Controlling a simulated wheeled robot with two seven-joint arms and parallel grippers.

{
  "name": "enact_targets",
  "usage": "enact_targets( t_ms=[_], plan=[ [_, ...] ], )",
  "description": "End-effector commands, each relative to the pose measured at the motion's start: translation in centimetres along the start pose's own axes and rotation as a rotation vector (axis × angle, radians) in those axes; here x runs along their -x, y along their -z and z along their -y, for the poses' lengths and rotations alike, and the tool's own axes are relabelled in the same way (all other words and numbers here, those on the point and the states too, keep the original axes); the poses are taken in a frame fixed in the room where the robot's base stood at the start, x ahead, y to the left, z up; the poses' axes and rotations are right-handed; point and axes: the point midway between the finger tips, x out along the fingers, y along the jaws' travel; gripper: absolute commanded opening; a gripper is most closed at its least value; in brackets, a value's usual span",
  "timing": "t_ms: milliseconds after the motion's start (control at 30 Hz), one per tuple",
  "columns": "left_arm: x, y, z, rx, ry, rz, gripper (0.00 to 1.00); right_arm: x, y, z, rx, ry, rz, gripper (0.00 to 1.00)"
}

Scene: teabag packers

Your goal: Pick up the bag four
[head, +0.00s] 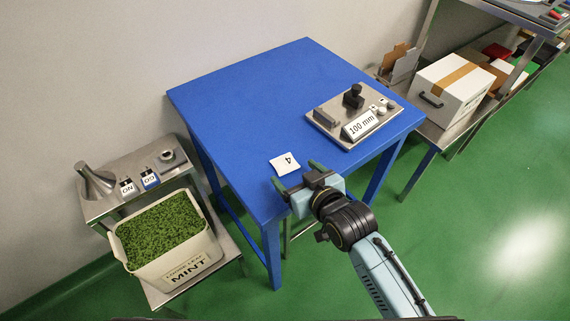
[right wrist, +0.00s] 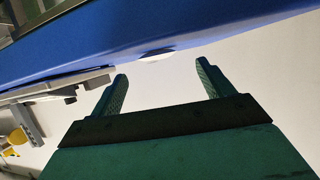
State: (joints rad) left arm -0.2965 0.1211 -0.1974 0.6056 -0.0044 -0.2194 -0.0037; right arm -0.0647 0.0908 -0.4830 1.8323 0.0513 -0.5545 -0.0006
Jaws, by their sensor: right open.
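Bag four (head: 284,163) is a small white packet marked "4". It lies flat on the blue table (head: 230,100) close to its front edge. My right gripper (head: 294,174) is open at that edge, its fingers pointing toward the bag, with nothing seen between them. In the right wrist view the open fingers (right wrist: 161,80) point at the blue table edge (right wrist: 220,35). A white sliver of the bag (right wrist: 155,53) shows at that edge, beyond and between the fingertips. My left gripper is not in view.
A steel device labelled "100 mm" (head: 327,124) stands on the table's right part. A bin of mint (head: 193,268) sits at left below a steel shelf (head: 98,209). A taped white box (head: 446,98) stands on a bench at right. The table's left and middle are clear.

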Motion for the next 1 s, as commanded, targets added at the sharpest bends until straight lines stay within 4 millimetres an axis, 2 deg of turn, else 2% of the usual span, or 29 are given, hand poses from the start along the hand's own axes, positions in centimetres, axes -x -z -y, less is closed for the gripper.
enact_targets(
  t_ms=[100,200,533,867,900,1000],
  plan=[
    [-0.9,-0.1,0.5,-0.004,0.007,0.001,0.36,-2.1,-0.1,-0.3,0.001,0.000,-0.002,0.80],
    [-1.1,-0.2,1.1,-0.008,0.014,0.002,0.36,-3.3,-0.2,-0.2,0.001,0.000,0.000,0.80],
    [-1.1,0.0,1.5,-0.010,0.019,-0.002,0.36,-3.8,-0.1,-0.2,0.000,0.000,0.000,0.79],
    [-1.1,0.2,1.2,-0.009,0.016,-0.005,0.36,-3.8,-0.1,-0.3,0.000,0.000,0.000,0.35],
    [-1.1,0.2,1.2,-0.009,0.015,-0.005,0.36,-3.8,-0.1,-0.3,0.000,0.000,0.000,0.32],
    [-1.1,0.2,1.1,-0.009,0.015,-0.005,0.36,-3.8,-0.1,-0.3,0.000,0.000,0.000,0.31]
  ],
)
